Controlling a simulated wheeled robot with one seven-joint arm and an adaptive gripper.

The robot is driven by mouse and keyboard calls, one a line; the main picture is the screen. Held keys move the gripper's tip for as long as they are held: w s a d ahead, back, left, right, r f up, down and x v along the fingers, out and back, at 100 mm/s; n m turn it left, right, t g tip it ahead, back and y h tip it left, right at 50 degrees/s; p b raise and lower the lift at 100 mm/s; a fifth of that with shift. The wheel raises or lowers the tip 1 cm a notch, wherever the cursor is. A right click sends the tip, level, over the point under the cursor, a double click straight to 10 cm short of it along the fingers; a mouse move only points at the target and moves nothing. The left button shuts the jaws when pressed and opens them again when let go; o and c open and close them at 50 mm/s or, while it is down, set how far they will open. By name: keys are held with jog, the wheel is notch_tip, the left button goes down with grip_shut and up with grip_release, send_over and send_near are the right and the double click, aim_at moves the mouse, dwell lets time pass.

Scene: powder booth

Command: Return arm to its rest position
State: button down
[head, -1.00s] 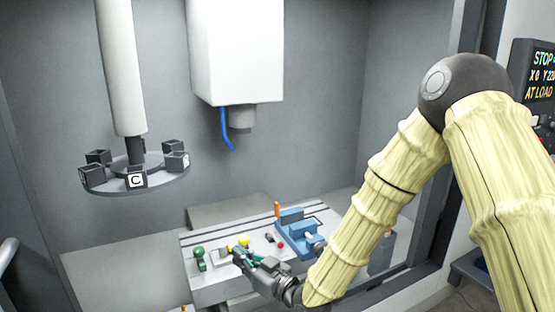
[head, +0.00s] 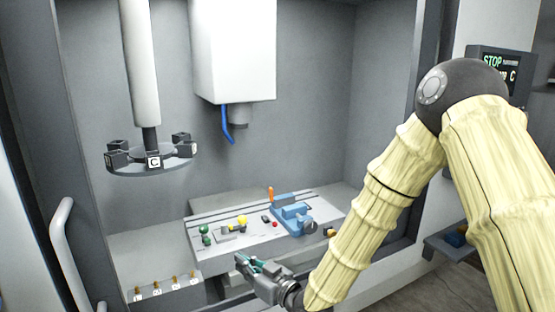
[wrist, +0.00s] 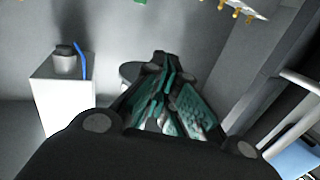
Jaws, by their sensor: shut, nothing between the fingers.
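My gripper (head: 244,261) is in the lower middle of the head view, in front of the slotted table's front edge. Its teal-padded fingers are shut with nothing between them. My arm bends from the right side down to it. In the wrist view the gripper (wrist: 162,75) fills the centre, fingers together, and the booth's walls show behind.
The slotted table (head: 225,264) holds a blue vise (head: 293,219), a green-topped piece (head: 204,231) and a yellow knob (head: 242,221). A white spindle housing (head: 235,50) and a round tool carousel (head: 152,161) hang above. The booth's frame is close to my arm on the right.

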jog(key=s+d+f+m+g+h, duration=0.1)
jog(key=s+d+f+m+h, duration=0.2)
jog(key=f, duration=0.5)
jog(key=s+d+f+g+h, duration=0.1)
jog(key=s+d+f, duration=0.2)
jog(key=d+f, duration=0.35)
jog(key=s+d+f+m+g+h, duration=0.2)
jog(key=s+f, duration=0.1)
jog(key=f, duration=0.6)
jog(key=s+d+f+m+g+h, duration=0.25)
jog(key=s+d+f, duration=0.4)
jog(key=s, duration=0.35)
jog(key=s+d+f+m+g+h+b, duration=0.1)
jog(key=s+d+f+g+h, duration=0.15)
jog(key=s+d+f, duration=0.55)
jog(key=s+d+f+m+g+h, duration=0.1)
jog(key=s+d+f+g+h, duration=0.15)
jog(key=s+d, duration=0.7)
jog(key=s+a+f+b, duration=0.2)
jog(key=a+f+b, duration=0.2)
jog(key=f+b, duration=0.5)
jog(key=shift+s, duration=0.35)
jog(key=shift+y, duration=0.25)
